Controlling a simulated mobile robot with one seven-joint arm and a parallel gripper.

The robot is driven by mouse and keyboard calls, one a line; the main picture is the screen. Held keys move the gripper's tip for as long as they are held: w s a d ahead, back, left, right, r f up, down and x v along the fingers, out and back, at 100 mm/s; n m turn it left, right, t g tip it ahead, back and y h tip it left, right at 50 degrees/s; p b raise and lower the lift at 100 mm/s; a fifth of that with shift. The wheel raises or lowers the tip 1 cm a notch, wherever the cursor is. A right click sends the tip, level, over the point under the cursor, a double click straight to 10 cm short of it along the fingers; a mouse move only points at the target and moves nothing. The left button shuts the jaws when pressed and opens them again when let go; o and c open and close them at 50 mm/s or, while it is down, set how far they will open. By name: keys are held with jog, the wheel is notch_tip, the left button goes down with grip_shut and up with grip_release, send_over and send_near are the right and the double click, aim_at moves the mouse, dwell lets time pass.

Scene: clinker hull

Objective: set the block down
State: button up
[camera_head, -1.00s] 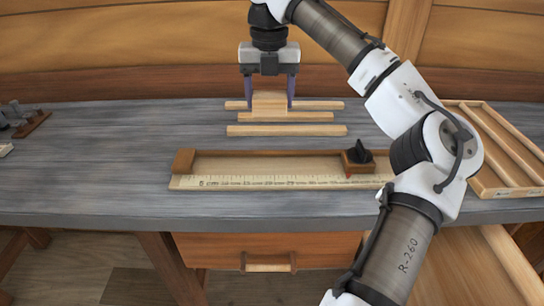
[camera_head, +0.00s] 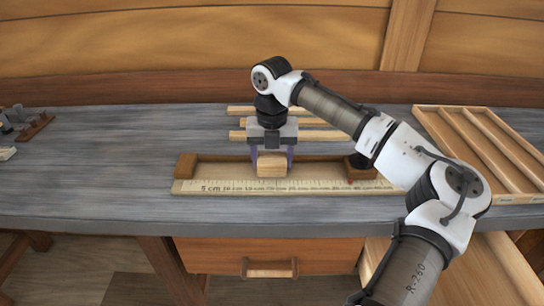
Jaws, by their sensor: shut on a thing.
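The light wooden block (camera_head: 271,166) is between the two purple fingers of my gripper (camera_head: 272,158), which is shut on it. The block is over the trough of the wooden measuring board (camera_head: 215,187), just behind the ruler scale and left of the middle of the board. I cannot tell whether its underside touches the board. A brown end stop (camera_head: 186,165) stands at the board's left end. A dark knob (camera_head: 359,160) sits on the sliding stop near the right, partly hidden by my arm.
Several light wooden strips (camera_head: 240,135) lie behind the board, partly hidden by my gripper. A compartmented wooden tray (camera_head: 450,125) lies at the right. Metal tools (camera_head: 22,122) lie at the far left. The grey bench (camera_head: 110,160) between them and the board is clear.

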aim_at(272, 156)
jog(key=o, duration=1)
jog(key=shift+f, duration=0.1)
notch_tip(272, 156, up, 12)
jog(key=shift+b, duration=0.35)
